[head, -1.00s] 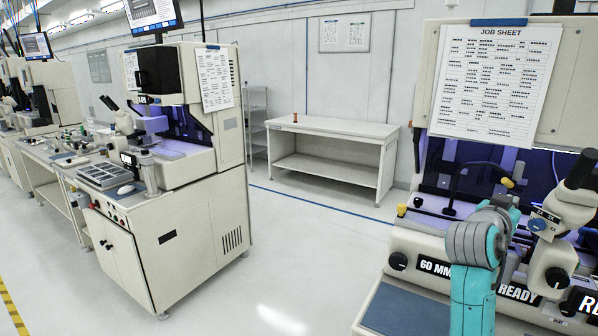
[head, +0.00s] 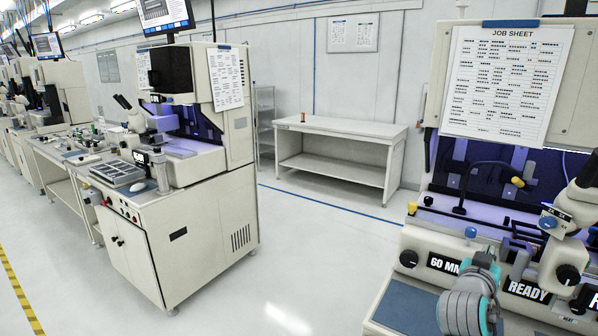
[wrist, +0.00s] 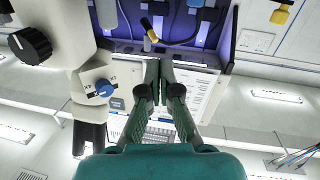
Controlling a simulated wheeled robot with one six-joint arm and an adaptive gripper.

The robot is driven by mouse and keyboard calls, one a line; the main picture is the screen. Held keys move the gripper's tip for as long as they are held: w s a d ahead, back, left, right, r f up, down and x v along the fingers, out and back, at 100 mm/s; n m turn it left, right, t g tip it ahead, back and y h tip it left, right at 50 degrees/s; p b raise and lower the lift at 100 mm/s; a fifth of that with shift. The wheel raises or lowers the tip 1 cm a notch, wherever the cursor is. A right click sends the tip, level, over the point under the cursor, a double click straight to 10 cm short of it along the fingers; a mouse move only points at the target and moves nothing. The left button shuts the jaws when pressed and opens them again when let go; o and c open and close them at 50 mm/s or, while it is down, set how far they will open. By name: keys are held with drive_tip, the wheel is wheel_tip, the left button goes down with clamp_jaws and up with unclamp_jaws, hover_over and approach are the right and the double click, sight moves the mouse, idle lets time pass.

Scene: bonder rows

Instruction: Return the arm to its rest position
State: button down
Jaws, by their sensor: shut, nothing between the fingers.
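My arm (head: 468,300) shows at the lower right of the head view, low in front of the right bonder (head: 415,228). My gripper (wrist: 160,72) is seen in the wrist view, with its dark fingers together and nothing between them. Past the fingertips the wrist view shows the bonder's purple-lit work area and its job sheet (wrist: 196,92), upside down. In the head view the fingertips cannot be made out.
The right bonder carries a microscope (head: 568,215) and a job sheet (head: 503,82). A blue mat (head: 405,308) lies at its front left. Another bonder (head: 190,225) stands left. A bench (head: 345,128) with a small reddish-brown spool (head: 303,117) is at the back. The floor between is clear.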

drive_tip(key=s+a+f+n+t+y, duration=0.1)
drive_tip(key=s+a+f+n+y, duration=0.1)
drive_tip(key=s+a+f, duration=0.35)
drive_tip(key=s+a+f+n+t+y, duration=0.1)
drive_tip(key=s+a+f+y, duration=0.15)
drive_tip(key=f, duration=0.65)
drive_tip(key=s+a+f+n+y, duration=0.1)
drive_tip(key=s+a+f+n, duration=0.1)
drive_tip(key=s+a+f, duration=0.4)
drive_tip(key=s+a+f+n+y, duration=0.1)
drive_tip(key=s+a+f+y, duration=0.2)
drive_tip(key=s, duration=0.4)
drive_tip(key=s+a+f+n+y, duration=0.1)
drive_tip(key=s+a+f, duration=0.2)
drive_tip(key=s+f, duration=0.35)
drive_tip(key=s+a+r, duration=0.1)
drive_tip(key=s+r, duration=0.1)
drive_tip(key=s, duration=0.6)
drive_tip(key=s+a+r+y, duration=0.1)
drive_tip(key=s+a+r, duration=0.1)
drive_tip(key=s, duration=0.7)
drive_tip(key=s+a+r+y, duration=0.1)
drive_tip(key=s+r, duration=0.1)
drive_tip(key=s, duration=0.6)
drive_tip(key=shift+s+a+r, duration=0.25)
drive_tip(key=shift+s+r, duration=0.1)
drive_tip(key=shift+s, duration=0.05)
drive_tip(key=shift+y, duration=0.25)
